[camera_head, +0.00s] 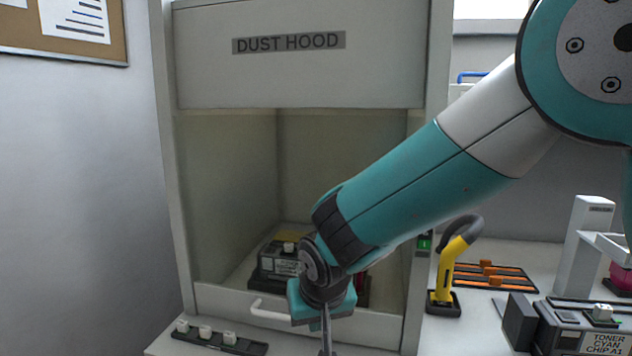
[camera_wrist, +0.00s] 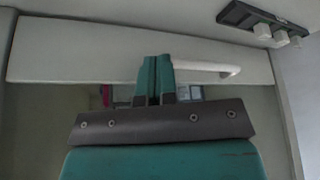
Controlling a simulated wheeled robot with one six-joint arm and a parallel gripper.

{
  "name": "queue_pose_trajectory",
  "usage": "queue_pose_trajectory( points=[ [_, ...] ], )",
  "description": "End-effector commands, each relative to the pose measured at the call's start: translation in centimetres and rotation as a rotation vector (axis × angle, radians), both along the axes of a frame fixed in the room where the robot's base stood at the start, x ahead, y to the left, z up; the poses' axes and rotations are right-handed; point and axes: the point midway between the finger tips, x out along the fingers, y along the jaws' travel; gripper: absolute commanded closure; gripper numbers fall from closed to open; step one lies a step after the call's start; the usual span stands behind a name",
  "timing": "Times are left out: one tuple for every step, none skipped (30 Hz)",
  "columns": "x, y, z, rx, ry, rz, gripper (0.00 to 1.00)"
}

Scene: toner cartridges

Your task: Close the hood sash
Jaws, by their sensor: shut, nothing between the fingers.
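The dust hood (camera_head: 160,150) stands open in the head view, with a wide gap below its labelled upper panel (camera_head: 300,80). A pale low panel with a white bar handle (camera_head: 268,312), which looks like the sash, crosses the bottom of the opening. In the wrist view the panel (camera_wrist: 70,50) and handle (camera_wrist: 215,67) show across the top. My gripper (camera_head: 322,303) is at the right end of the handle in the head view. Its teal fingers (camera_wrist: 155,65) are shut and empty, overlapping the handle's end in the wrist view; contact cannot be told.
A dark cartridge (camera_head: 280,264) sits inside the hood, partly hidden by my arm. A black strip with white knobs (camera_head: 205,333) lies in front of the hood. At right are a yellow hooked tool (camera_head: 447,270), orange-striped rack (camera_head: 490,272) and toner cartridge (camera_head: 585,325).

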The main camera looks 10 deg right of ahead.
Motion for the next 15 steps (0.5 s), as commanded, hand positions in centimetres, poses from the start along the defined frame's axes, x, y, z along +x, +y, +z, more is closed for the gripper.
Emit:
queue_pose_trajectory(
  points=[
    [-0.3,-0.1,1.1,-0.002,0.002,0.000,1.00],
    [-0.4,0.0,1.7,0.000,0.000,0.001,1.00],
    [-0.6,0.0,2.7,0.001,-0.004,0.002,1.00],
    [-0.7,0.0,3.5,0.002,-0.006,0.003,1.00],
    [-0.9,0.0,4.3,0.003,-0.009,0.003,1.00],
    [-1.2,0.0,4.8,0.005,-0.011,0.004,1.00],
    [-1.6,0.0,5.2,0.006,-0.014,0.005,1.00],
    [-1.9,0.0,5.8,0.006,-0.014,0.005,1.00],
    [-2.3,-0.2,6.7,0.007,-0.015,0.004,1.00],
    [-2.6,-0.3,7.4,0.008,-0.016,0.003,1.00],
    [-2.9,-0.4,8.0,0.007,-0.015,0.002,1.00],
    [-3.2,-0.5,8.8,0.008,-0.016,0.001,1.00],
    [-3.5,-0.6,9.4,0.008,-0.016,0.001,1.00],
    [-3.7,-0.6,9.9,0.008,-0.016,0.001,1.00],
    [-4.0,-0.7,10.6,0.007,-0.016,0.000,1.00]
  ],
)
